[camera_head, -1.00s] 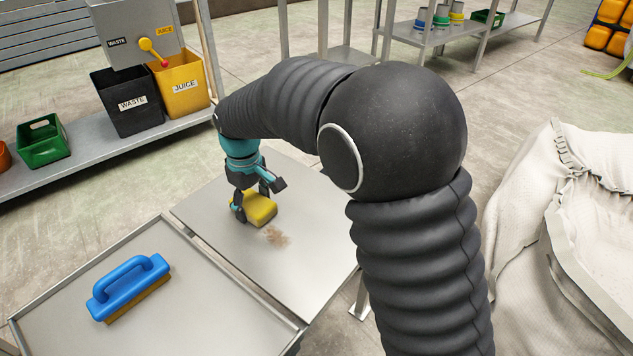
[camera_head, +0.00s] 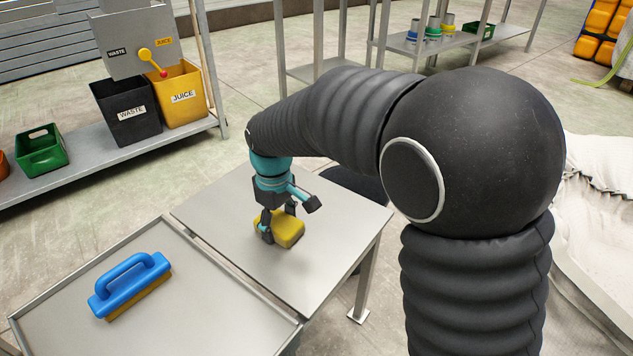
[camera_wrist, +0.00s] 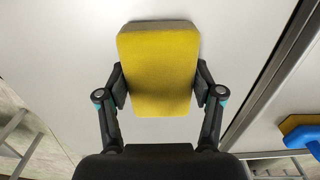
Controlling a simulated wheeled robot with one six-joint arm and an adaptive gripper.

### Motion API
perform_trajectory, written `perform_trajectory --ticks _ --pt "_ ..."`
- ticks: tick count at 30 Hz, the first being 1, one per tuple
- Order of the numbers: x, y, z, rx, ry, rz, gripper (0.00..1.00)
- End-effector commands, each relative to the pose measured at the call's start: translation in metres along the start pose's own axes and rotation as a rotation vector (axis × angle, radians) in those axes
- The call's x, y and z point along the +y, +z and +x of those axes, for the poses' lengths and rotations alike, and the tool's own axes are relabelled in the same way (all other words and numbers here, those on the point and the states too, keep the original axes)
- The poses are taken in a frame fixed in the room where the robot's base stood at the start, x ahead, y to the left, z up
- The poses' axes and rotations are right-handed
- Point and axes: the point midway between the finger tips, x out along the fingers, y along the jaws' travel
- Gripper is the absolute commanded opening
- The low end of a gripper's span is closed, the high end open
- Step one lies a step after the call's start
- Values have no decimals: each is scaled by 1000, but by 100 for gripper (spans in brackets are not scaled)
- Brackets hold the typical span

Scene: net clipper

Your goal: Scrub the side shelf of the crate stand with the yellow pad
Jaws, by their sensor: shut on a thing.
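The yellow pad (camera_head: 283,229) is on the grey side shelf (camera_head: 330,215) of the crate stand, near the middle of the shelf. My gripper (camera_head: 279,220) is above it with its fingers shut on the pad's two sides. In the wrist view the pad (camera_wrist: 160,70) sits between both fingers, with its yellow top facing the camera. The pad looks flat against the shelf or very close to it. No brown smudge shows on the visible part of the shelf; the area under the pad is hidden.
A blue-handled brush (camera_head: 130,285) lies on the rimmed tray top (camera_head: 215,300) left of the shelf. Waste bin (camera_head: 127,108), juice bin (camera_head: 180,95) and a green crate (camera_head: 42,150) stand on a rack at the left. A whitish cloth-like thing (camera_head: 590,240) is at the right.

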Motion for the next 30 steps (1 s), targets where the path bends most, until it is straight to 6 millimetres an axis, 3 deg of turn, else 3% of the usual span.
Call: perform_trajectory --ticks 11,14,16,30 --pt "7 26 1 0 0 -6 34" --pt "8 27 -11 1 1 -7 34" --pt "7 26 -30 4 2 -9 34" --pt "9 28 -69 0 0 -4 34"
